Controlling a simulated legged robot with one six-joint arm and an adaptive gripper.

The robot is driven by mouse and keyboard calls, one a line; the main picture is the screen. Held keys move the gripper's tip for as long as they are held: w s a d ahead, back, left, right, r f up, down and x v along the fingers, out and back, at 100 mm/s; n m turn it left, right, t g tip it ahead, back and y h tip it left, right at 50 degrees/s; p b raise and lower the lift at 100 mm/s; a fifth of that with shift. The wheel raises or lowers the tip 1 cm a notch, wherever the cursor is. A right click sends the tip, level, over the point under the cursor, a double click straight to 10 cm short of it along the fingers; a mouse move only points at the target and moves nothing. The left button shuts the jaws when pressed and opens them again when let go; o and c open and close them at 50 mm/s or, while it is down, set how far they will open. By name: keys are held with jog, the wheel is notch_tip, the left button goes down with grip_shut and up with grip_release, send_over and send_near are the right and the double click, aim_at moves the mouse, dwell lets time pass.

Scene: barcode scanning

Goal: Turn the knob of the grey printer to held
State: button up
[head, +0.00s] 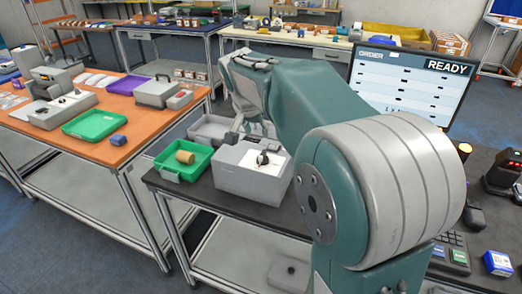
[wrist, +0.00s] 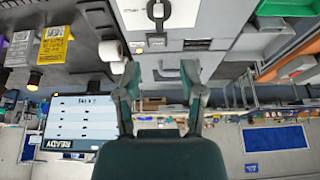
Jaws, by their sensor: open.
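The grey printer (head: 245,178) stands on the dark table in the head view, left of my arm. A white plate with a black knob (head: 263,159) is on its top. In the wrist view the knob (wrist: 157,11) shows at the top edge, partly cut off, on its white plate. My gripper (wrist: 161,72) is open and empty, with its two fingers apart and the knob beyond the gap between them. In the head view my arm hides much of the gripper. The knob's setting is too small to read.
A green tray (head: 168,168) with a brown roll (head: 185,157) stands left of the printer, with a grey tray (head: 207,130) behind. A monitor (head: 409,83) reading READY stands at the right. An orange-topped table (head: 120,150) is at the left, across a gap.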

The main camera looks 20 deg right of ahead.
aim_at(262, 153)
jog(key=x, duration=1)
jog(key=shift+s, duration=0.1)
jog(key=shift+f, duration=0.3)
jog(key=shift+a, duration=0.1)
grip_shut()
